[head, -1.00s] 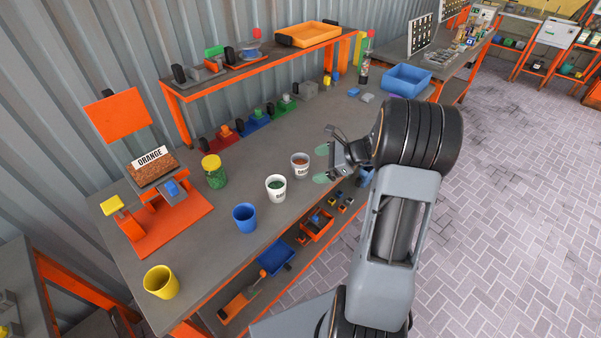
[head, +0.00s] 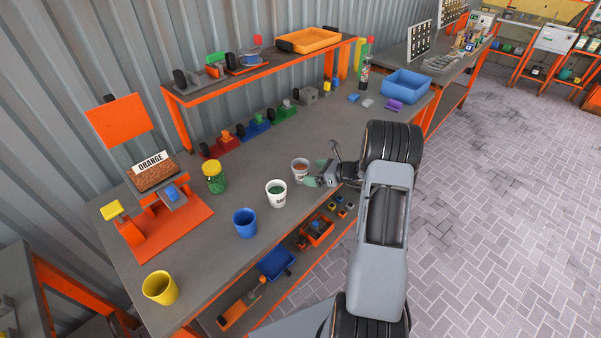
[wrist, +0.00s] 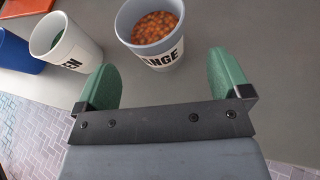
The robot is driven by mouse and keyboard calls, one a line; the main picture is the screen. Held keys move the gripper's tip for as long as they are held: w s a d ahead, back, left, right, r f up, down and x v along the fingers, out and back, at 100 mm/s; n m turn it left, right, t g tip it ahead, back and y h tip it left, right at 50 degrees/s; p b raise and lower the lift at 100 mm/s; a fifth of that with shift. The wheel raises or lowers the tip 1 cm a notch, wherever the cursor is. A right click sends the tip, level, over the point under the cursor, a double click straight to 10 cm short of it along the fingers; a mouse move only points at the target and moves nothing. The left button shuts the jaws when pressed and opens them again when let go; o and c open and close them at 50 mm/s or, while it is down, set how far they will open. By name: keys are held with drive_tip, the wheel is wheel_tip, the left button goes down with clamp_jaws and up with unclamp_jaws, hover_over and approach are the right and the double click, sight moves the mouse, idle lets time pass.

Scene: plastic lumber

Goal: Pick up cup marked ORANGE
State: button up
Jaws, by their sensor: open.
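The cup marked ORANGE (head: 299,167) stands upright on the grey workbench, filled with orange pellets. In the wrist view the cup (wrist: 153,52) is just ahead of the fingers, and its label reads "ANGE" from this angle. My gripper (wrist: 172,82) is open, with its two green fingertips apart and nothing between them. In the head view my gripper (head: 318,178) is at the cup's right side, close to it. I cannot tell from the head view whether a finger touches the cup.
A white cup with green pellets (head: 276,193) stands left of the ORANGE cup. A blue cup (head: 244,222) and a yellow cup (head: 160,288) stand nearer the front.

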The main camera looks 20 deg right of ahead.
sight(303, 173)
drive_tip(key=shift+p+x, duration=0.8)
drive_tip(key=shift+x, duration=1.85)
drive_tip(key=shift+s+a+f, duration=0.1)
drive_tip(key=shift+s+f, duration=0.05)
drive_tip(key=shift+s, duration=0.05)
drive_tip(key=shift+c, duration=0.2)
drive_tip(key=c, duration=1)
